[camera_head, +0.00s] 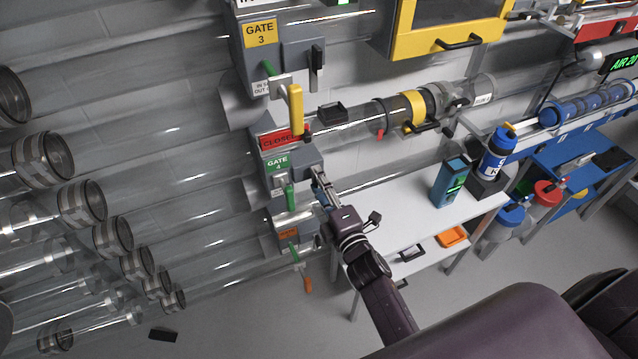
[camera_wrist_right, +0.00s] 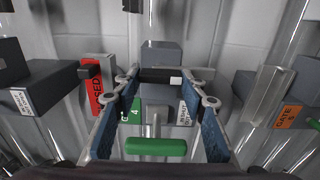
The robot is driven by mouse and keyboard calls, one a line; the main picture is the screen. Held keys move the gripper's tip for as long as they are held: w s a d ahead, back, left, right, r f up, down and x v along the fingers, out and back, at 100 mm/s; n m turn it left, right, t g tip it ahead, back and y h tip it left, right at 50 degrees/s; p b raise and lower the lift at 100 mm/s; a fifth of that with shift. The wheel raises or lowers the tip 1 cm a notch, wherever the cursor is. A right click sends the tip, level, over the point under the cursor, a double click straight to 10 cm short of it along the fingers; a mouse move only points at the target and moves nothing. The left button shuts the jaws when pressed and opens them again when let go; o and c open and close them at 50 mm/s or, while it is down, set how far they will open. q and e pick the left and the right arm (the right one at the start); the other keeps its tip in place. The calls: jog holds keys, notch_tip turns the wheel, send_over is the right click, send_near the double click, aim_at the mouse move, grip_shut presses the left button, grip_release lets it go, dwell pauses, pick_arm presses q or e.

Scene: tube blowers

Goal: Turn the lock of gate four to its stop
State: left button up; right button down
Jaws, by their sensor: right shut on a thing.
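Gate four (camera_head: 277,163) has a green label and a grey housing on the clear tubes in the head view. Its lock is a dark bar (camera_wrist_right: 160,75), lying crosswise in the right wrist view on a grey block. My right gripper (camera_head: 320,184) is at this lock, its blue-padded fingers (camera_wrist_right: 168,100) on either side of the bar and shut on it. In the head view the gripper hides most of the lock. A green handle (camera_wrist_right: 155,146) of gate four sits below the lock between the fingers. My left gripper is not in view.
A red closed sign (camera_head: 280,138) is beside gate four. Gate five's orange label (camera_wrist_right: 288,115) is at the right in the wrist view. A white table (camera_head: 405,205) stands right of the gripper.

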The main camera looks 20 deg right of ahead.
jog(key=c, duration=1.2)
grip_release()
jog(key=s, duration=1.2)
jog(key=shift+d, duration=0.2)
jog(key=shift+f, duration=0.1)
jog(key=s+a+f+m+g, duration=0.1)
jog(key=s+f+m+g, duration=0.25)
jog(key=f, duration=0.75)
jog(key=s+a+f+m+g, duration=0.1)
jog(key=s+f+m+g, duration=0.3)
jog(key=f, duration=0.7)
jog(key=s+a+f+m+g, duration=0.15)
jog(key=s+f, duration=0.35)
jog(key=f, duration=0.6)
jog(key=s+d+f+m+g, duration=0.1)
jog(key=s+f+m+g, duration=0.1)
jog(key=s+f, duration=0.3)
jog(key=s+d+f+m+g, duration=0.2)
jog(key=s+f, duration=0.3)
jog(key=s, duration=0.7)
jog(key=s+d+f+m+g, duration=0.2)
jog(key=s+f+m+g, duration=0.1)
jog(key=s, duration=0.6)
notch_tip(320, 180, down, 2)
jog(key=shift+s+f+g+h, duration=0.1)
jog(key=shift+f+g+h, duration=0.15)
jog(key=shift+g, duration=0.25)
